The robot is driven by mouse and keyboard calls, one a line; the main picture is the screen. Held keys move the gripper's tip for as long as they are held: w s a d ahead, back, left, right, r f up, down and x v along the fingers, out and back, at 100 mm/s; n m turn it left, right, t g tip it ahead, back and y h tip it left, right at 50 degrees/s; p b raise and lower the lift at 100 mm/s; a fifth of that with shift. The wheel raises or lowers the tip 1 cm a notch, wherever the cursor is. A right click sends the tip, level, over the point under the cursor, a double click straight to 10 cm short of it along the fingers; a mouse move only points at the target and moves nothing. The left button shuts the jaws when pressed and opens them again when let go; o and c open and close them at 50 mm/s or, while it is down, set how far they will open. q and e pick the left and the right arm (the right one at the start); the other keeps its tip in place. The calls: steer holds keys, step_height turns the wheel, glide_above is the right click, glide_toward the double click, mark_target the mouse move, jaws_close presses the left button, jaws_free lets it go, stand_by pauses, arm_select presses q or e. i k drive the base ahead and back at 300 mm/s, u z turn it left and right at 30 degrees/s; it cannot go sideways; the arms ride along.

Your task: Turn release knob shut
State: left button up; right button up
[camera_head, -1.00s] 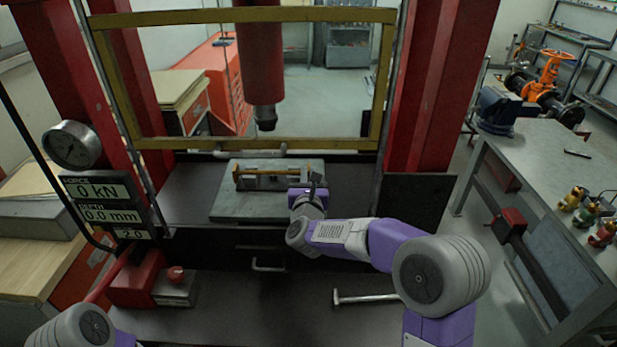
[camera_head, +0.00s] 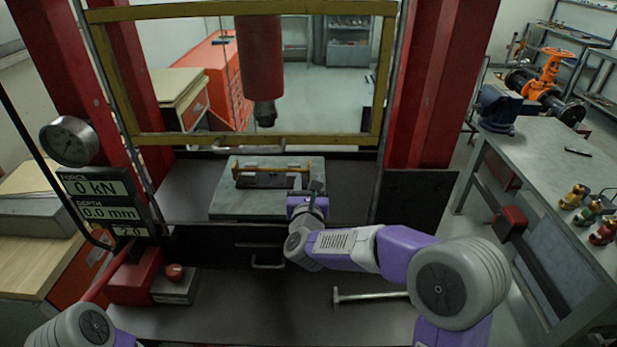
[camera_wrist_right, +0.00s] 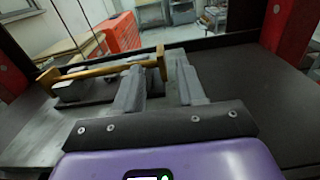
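The red release knob (camera_head: 174,271) sits on a small grey block beside the red pump body (camera_head: 135,280), at the lower left of the head view. My right gripper (camera_head: 317,188) is at the right front of the grey plate on the press bed, well away from the knob. In the right wrist view its two grey fingers (camera_wrist_right: 160,88) are apart, with nothing held between them.
The press ram (camera_head: 262,70) hangs above the bed behind a yellow-framed guard (camera_head: 250,141). A gauge (camera_head: 69,141) and a display (camera_head: 105,200) stand at the left. A metal bar handle (camera_head: 370,297) lies low, right of centre. A workbench (camera_head: 540,160) stands at the right.

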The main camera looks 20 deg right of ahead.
mark_target(175, 273)
steer(key=k, duration=1)
